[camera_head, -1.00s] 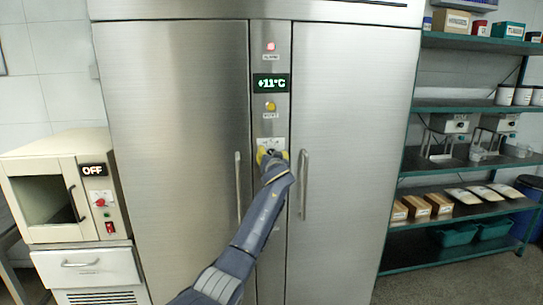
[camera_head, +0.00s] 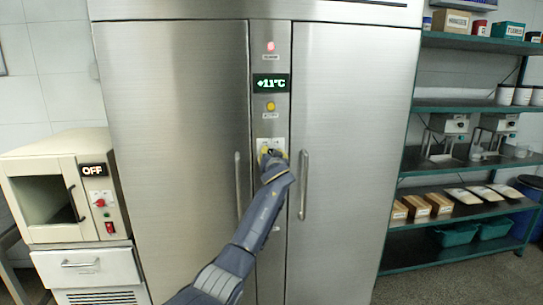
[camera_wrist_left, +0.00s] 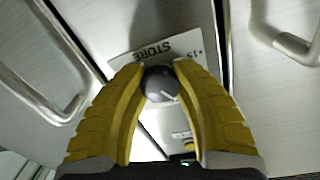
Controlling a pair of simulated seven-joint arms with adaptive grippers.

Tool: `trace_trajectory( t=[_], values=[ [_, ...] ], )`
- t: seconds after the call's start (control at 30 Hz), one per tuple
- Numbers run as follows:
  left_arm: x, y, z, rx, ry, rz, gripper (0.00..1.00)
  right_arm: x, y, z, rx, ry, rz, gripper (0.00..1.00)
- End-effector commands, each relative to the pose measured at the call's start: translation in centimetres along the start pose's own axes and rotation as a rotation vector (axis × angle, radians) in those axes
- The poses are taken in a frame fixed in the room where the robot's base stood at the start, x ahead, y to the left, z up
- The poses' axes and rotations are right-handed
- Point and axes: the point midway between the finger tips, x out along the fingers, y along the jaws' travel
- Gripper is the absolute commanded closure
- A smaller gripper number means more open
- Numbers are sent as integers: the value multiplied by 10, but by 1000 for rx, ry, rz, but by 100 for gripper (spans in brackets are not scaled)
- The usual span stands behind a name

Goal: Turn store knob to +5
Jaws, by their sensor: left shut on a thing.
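The store knob (camera_wrist_left: 160,84) is a round dark grey knob with a light pointer line, on the panel between the cabinet's two doors. In the left wrist view its plate (camera_wrist_left: 150,54) reads "STORE", with "+15" partly showing at one side. My left gripper (camera_wrist_left: 160,88) is shut on the knob, with one yellow finger on each side. In the head view my left gripper (camera_head: 271,155) covers most of the knob. The display (camera_head: 271,83) above reads +11°C. My right gripper is not in view.
Vertical door handles (camera_head: 304,185) stand out on both sides of the panel, close to my left gripper. A yellow button or lamp (camera_head: 270,106) and a lit red lamp (camera_head: 270,47) are above. A beige device (camera_head: 62,185) is at left, and shelves (camera_head: 470,106) are at right.

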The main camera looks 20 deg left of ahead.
Motion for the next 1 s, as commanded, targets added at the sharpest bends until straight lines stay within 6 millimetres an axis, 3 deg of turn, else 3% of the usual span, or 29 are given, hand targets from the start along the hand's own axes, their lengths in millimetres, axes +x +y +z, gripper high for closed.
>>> trace_trajectory(
  t=[0.47,1.0],
  values=[
    [0,0,4,92,-11,2,100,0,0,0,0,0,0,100],
    [0,-1,5,573,-39,10,100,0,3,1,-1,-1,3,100]
  ],
)
